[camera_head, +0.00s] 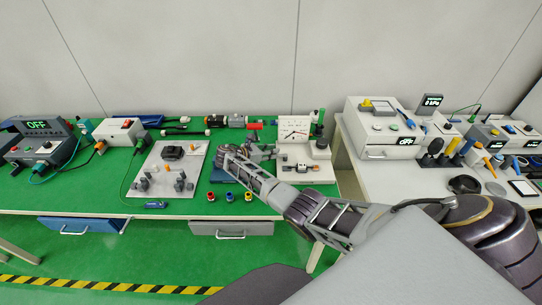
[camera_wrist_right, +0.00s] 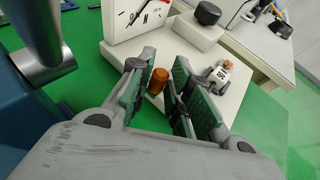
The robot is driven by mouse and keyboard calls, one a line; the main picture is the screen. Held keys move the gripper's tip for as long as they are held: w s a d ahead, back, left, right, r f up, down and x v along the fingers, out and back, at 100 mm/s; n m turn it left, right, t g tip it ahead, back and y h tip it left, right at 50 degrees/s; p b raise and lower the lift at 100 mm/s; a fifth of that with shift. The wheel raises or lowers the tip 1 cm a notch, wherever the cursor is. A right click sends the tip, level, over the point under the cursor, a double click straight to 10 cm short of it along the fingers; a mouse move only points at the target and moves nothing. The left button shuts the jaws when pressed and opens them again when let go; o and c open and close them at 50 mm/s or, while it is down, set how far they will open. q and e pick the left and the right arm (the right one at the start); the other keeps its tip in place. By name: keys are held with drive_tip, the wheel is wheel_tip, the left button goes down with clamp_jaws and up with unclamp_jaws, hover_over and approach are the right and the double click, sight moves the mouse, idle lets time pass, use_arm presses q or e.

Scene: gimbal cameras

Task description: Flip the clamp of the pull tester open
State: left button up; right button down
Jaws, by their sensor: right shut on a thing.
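The pull tester is a white unit with a dial gauge (camera_head: 294,129) marked N; its base (camera_head: 318,172) stands at the right end of the green bench. The gauge also shows in the right wrist view (camera_wrist_right: 140,20). My right gripper (camera_head: 272,152) reaches in from the left of the tester. In the wrist view its green-padded fingers (camera_wrist_right: 166,88) are shut on an orange-brown grip (camera_wrist_right: 158,80), which looks like the clamp's handle. The rest of the clamp is hidden by the fingers. My left gripper is not in view.
A grey plate (camera_head: 165,168) with fixtures lies left of my arm. Several small coloured pieces (camera_head: 229,196) stand at the bench front. A dark round knob (camera_wrist_right: 207,13) and a small white fitting (camera_wrist_right: 220,72) are on the tester. A white instrument table (camera_head: 420,180) stands at the right.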

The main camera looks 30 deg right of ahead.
drive_tip(key=shift+w+d+r+g, duration=0.1)
drive_tip(key=shift+r+g, duration=0.05)
drive_tip(key=shift+g, duration=0.15)
drive_tip(key=c, duration=1.4)
unclamp_jaws()
drive_tip(key=shift+v, duration=5.9)
drive_tip(key=shift+f, duration=0.2)
